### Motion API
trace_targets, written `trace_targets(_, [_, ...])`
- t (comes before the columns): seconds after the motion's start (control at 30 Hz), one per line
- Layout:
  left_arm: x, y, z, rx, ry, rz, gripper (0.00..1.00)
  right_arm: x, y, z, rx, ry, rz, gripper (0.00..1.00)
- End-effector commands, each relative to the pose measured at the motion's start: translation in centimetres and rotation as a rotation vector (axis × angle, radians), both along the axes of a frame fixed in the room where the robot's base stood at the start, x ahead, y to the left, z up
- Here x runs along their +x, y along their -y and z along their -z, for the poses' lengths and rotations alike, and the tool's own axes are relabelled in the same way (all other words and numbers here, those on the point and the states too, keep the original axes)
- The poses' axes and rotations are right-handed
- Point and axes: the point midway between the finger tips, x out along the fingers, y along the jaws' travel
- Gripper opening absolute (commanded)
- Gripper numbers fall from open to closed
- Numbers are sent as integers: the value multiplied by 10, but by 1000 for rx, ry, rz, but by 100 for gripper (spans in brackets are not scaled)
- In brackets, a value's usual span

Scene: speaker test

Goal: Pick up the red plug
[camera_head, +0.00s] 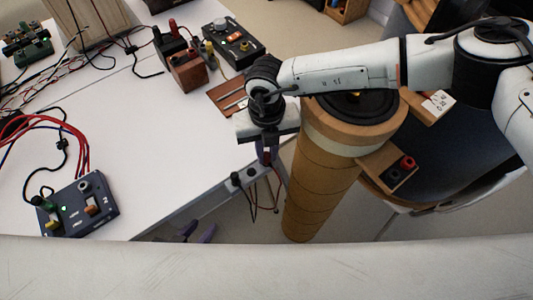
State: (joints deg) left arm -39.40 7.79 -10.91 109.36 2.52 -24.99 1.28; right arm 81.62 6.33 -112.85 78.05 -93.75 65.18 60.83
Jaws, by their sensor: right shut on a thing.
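My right gripper (265,155) hangs just off the table's right edge, beside the tall brown speaker tube. It is shut on the red plug, which is mostly hidden by the fingers; a thin red lead (276,180) hangs beneath. Two purple fingertips of my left gripper (197,232) show apart at the bottom, below the table's edge. They look open and empty, with the rest hidden behind a pale band.
The white table (130,130) carries a blue-grey switch box (82,208), a black control box (234,44), small terminal blocks (187,73) and loose cables. The speaker tube (318,180) has a side board with red and black terminals (402,168). The table's middle is clear.

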Motion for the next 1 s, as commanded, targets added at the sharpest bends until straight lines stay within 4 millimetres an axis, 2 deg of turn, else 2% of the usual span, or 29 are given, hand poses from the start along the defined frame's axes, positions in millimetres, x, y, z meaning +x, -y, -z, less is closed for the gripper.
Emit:
trace_targets(0.17, [1,0,0,0,2,0,31,1,-1,-7,2,1,0,0])
trace_targets(0.37, [2,0,1,0,4,-1,31,1,0,-32,3,3,1,0])
trace_targets(1.0, [2,0,14,-1,4,0,31,1,0,-153,2,3,-2,0])
